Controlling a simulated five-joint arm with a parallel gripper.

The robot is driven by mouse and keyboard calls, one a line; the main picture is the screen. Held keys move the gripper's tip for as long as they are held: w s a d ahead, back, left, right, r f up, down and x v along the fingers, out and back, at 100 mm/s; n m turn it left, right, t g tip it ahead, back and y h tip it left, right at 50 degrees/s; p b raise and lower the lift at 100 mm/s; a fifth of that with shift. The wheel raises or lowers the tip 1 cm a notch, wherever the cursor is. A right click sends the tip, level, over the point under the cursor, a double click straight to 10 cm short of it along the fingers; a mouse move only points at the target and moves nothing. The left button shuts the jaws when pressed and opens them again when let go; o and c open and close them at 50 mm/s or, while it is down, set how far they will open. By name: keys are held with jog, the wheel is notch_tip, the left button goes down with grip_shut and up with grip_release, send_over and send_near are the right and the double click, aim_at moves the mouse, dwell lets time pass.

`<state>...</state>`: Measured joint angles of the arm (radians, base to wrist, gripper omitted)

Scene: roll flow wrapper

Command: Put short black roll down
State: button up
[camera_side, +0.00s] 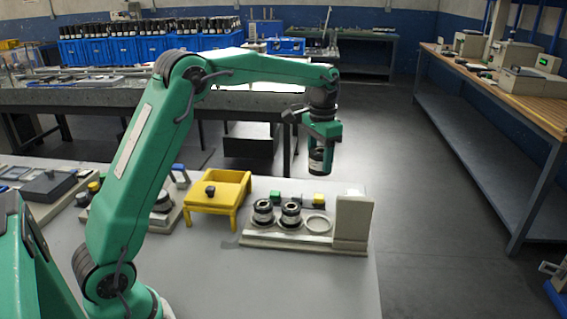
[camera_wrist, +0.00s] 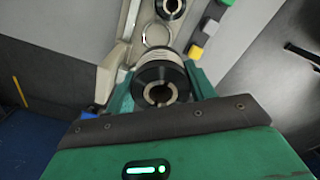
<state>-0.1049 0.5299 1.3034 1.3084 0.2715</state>
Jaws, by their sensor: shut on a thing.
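My gripper (camera_side: 322,148) is shut on the short black roll (camera_side: 318,161), a short cylinder with a black end and a pale band. In the side view it hangs upright in the air above the right part of the grey station (camera_side: 290,241). In the wrist view the roll (camera_wrist: 158,86) sits between the green fingers, its end with a central hole facing the camera. The station has an empty round ring (camera_side: 317,224), also in the wrist view (camera_wrist: 157,34). Two other black rolls stand left of it, one (camera_side: 263,212) and another (camera_side: 291,213).
A tall grey block (camera_side: 353,220) rises at the station's right end. Green (camera_side: 275,197) and yellow (camera_side: 318,199) blocks sit along its back edge. A yellow tray on legs (camera_side: 217,193) stands to the left. Bare table (camera_side: 300,285) lies in front.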

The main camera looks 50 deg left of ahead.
jog(key=s+a+f+n, duration=0.2)
jog(key=a, duration=0.6)
jog(key=s+a+f+n, duration=0.2)
jog(key=s+a+n, duration=0.1)
jog(key=a, duration=0.5)
jog(key=n, duration=0.4)
send_near(224, 175)
jog(key=s+d, duration=0.2)
jog(key=d, duration=0.3)
jog(key=shift+s+a+f, duration=0.1)
jog(key=shift+s+f, duration=0.05)
jog(key=shift+f, duration=3.1)
jog(key=shift+f, duration=0.1)
jog(key=shift+f, duration=1.75)
jog(key=shift+f, duration=0.15)
jog(key=o, duration=0.8)
